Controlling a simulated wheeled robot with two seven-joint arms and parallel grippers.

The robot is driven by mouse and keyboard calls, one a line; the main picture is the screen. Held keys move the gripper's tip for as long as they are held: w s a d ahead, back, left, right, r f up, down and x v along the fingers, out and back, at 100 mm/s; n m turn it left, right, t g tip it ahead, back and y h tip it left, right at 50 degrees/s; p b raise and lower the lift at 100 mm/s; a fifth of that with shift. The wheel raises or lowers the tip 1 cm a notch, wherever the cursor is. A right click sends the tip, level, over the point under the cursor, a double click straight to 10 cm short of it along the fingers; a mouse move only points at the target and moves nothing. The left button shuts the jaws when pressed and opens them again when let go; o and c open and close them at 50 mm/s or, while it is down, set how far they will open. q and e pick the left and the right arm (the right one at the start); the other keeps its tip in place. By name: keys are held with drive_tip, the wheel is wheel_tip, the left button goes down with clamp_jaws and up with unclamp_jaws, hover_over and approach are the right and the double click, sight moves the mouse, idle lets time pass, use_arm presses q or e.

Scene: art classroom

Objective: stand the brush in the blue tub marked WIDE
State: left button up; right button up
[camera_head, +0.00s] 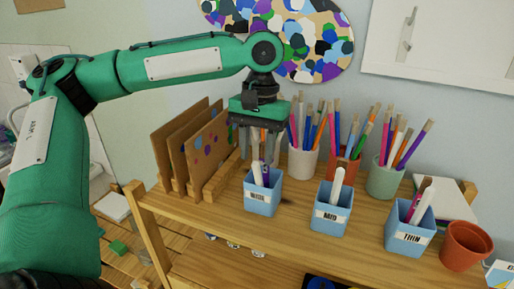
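The blue tub marked WIDE (262,197) stands upright on the wooden shelf top, leftmost of three blue tubs. A pale-handled brush (255,172) and a purple-handled one (267,176) stand in it, their lower ends hidden by its walls. My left gripper (258,150) points down right above this tub. Its two fingers are apart, with the upper parts of the handles showing between or behind them. I see no finger clearly pressing on a handle. My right gripper is not in view.
Blue tubs marked MID (330,217) and THIN (408,238) hold brushes to the right. Upright boards in a wooden rack (190,150) are close left. An empty terracotta pot (466,246) stands at the right.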

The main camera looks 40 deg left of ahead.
use_arm(q)
wheel_tip(320, 180, up, 14)
drive_tip(key=w+b, duration=0.1)
drive_tip(key=w, duration=0.1)
drive_tip(key=shift+a+f, duration=0.15)
drive_tip(key=shift+a, duration=0.1)
idle(1.0)
